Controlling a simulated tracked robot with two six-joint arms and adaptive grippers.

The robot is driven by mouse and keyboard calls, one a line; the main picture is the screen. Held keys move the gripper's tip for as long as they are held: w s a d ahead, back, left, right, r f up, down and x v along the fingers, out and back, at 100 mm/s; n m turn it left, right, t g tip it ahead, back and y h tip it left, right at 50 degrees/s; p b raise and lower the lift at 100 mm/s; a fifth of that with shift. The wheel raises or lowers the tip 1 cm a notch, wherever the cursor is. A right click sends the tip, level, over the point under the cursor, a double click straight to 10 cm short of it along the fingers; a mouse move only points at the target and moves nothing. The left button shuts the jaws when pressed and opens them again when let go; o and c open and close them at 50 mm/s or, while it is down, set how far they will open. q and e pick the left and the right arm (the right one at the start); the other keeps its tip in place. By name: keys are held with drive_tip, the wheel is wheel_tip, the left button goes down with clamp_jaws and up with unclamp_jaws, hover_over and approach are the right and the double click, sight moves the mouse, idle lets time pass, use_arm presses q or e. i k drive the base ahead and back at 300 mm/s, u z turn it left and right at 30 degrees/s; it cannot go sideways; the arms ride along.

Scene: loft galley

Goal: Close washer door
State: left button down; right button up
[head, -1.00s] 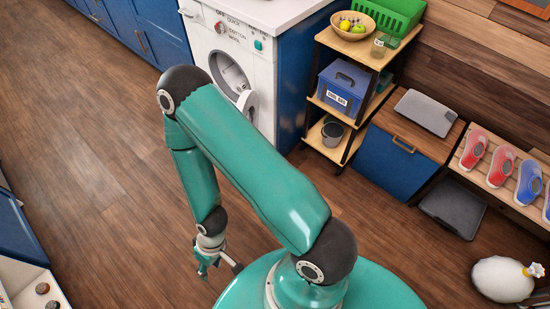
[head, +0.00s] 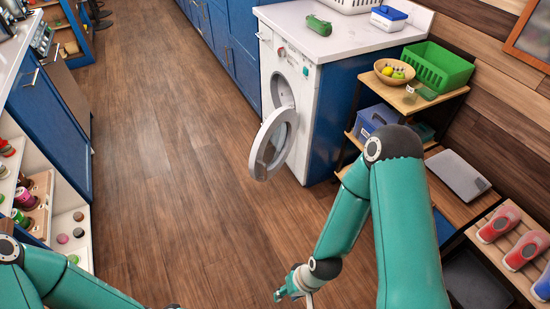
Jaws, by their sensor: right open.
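The white washer (head: 306,112) stands under the counter, right of centre. Its round door (head: 273,143) is swung open, standing out from the front toward the left, with the drum opening (head: 282,92) showing behind it. My right gripper (head: 278,297) is open, low in the head view, in front of and below the door and well apart from it. My left arm enters at the lower left, and its gripper is cut off by the bottom edge.
The wooden floor (head: 150,165) before the washer is clear. A shelf cart with a fruit bowl (head: 394,72) and green basket (head: 437,66) stands right of the washer. Open shelves (head: 75,228) line the left side.

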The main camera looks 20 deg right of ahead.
sight(260, 172)
drive_tip(key=z, duration=0.25)
drive_tip(key=i, duration=0.95)
drive_tip(key=z, duration=0.85)
drive_tip(key=i, duration=0.55)
drive_tip(key=z, duration=0.2)
drive_tip(key=k, duration=0.8)
drive_tip(key=z, duration=0.2)
drive_tip(key=i, duration=0.8)
drive_tip(key=u, duration=0.1)
